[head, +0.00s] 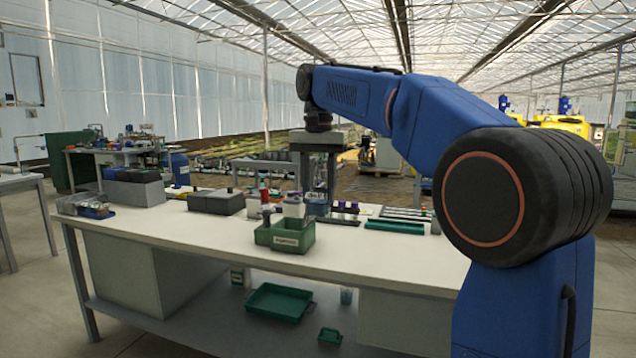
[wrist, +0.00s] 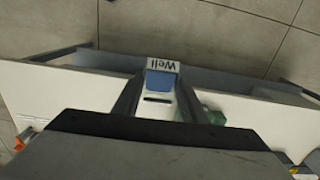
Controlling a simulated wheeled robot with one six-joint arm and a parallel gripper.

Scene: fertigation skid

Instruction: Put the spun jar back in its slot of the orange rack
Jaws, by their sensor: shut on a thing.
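My gripper (head: 318,190) is above the white bench and is shut on a jar with a blue part and a white label reading "Well" (wrist: 162,66). In the wrist view the jar sits between the two dark fingers (wrist: 158,100), with its label upside down. In the head view the held jar (head: 317,208) shows as a bluish shape below the fingers, partly hidden by them. I cannot tell whether it touches the bench. No orange rack shows clearly; a small orange piece (wrist: 20,143) shows at the lower left of the wrist view, too little to identify.
A green labelled bin (head: 285,237) stands at the bench's front, left of my gripper, with a white-bodied container (head: 293,206) close behind. Grey boxes (head: 215,202) stand further left. The bench's (head: 180,236) left front is clear.

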